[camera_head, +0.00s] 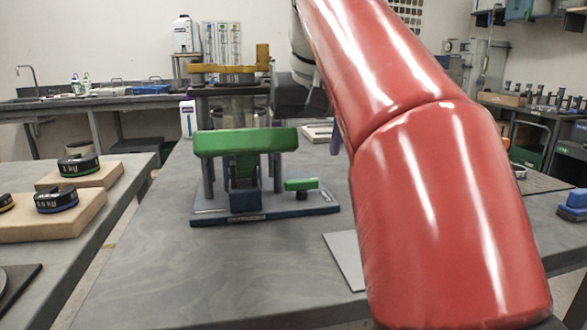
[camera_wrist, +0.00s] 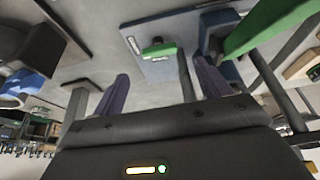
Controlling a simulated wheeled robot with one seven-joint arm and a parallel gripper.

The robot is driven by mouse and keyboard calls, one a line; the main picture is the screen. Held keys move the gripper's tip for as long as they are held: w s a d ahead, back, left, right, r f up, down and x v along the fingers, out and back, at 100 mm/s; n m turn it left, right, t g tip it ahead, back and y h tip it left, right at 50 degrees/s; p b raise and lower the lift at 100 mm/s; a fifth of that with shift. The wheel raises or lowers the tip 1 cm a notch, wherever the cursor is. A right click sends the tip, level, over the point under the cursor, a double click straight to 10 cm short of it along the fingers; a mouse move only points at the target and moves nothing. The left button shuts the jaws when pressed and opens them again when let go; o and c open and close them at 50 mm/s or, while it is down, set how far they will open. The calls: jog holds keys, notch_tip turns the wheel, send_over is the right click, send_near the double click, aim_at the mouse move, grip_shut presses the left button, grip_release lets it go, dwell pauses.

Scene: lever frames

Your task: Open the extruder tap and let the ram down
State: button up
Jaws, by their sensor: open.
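A machine that looks like the extruder stands on a blue-grey base plate (camera_head: 300,210) in the head view. A wide green bar (camera_head: 246,142) lies level across its top, above dark posts and a blue block (camera_head: 245,200). A small green handle (camera_head: 301,184), probably the tap, sits on a short dark stem at the plate's right. In the wrist view the small handle (camera_wrist: 159,49) lies just beyond the fingertips, with the green bar (camera_wrist: 265,25) at upper right. My gripper (camera_wrist: 162,76) is open and empty, its purple fingers apart. The arm mostly hides it in the head view.
A yellow-topped device (camera_head: 230,70) stands behind the extruder. Black weights (camera_head: 57,199) on wooden blocks occupy the left bench. A pale flat plate (camera_head: 345,258) lies partly under my red arm, which blocks the right centre. The table in front of the extruder is clear.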

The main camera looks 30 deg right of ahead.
aim_at(302, 180)
jog(key=b+x, duration=0.2)
jog(key=x, duration=0.4)
jog(key=shift+f, duration=0.35)
jog(key=c, duration=1)
